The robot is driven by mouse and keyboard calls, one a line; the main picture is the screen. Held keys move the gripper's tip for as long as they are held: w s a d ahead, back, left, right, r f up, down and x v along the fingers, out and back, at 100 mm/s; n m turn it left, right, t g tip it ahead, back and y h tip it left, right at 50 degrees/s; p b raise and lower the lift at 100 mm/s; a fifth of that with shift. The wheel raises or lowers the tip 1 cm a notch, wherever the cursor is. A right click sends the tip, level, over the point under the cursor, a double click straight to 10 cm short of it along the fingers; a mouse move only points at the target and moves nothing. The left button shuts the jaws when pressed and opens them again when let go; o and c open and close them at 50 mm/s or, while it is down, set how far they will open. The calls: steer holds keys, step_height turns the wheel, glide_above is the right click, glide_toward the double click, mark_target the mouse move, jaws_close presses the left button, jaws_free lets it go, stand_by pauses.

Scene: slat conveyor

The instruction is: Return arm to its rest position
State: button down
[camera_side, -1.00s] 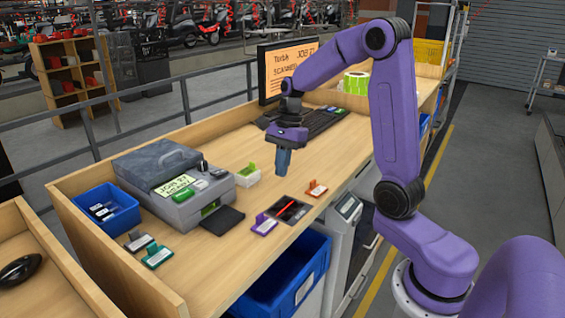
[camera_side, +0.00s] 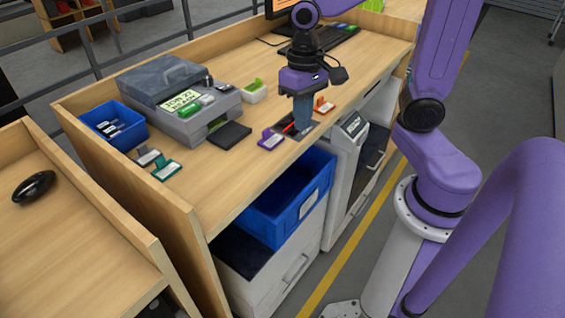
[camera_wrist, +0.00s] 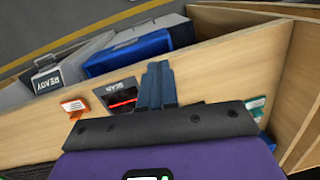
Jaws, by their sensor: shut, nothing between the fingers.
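My gripper (camera_side: 302,132) points down over the front part of the wooden desk, its blue-grey fingers together and empty. In the side view the fingers partly cover the dark scanner pad with the red line (camera_side: 289,127). In the wrist view the shut fingers (camera_wrist: 158,68) lie beside that pad (camera_wrist: 121,95), near the desk's front edge. I cannot tell the exact height of the fingertips above the desk.
An orange tag (camera_side: 323,105) and a purple tag (camera_side: 271,140) lie close to my gripper. A grey machine (camera_side: 180,95), a small blue bin (camera_side: 113,125) and a teal tag (camera_side: 166,170) are further left. A large blue bin (camera_side: 262,222) sits below the desk edge.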

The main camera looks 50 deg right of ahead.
steer(key=s+a+f+n+t, duration=0.1)
steer(key=s+n, duration=1.2)
steer(key=n, duration=0.1)
steer(key=shift+s+a+h, duration=0.15)
steer(key=shift+s+h, duration=0.1)
steer(key=shift+h, duration=0.05)
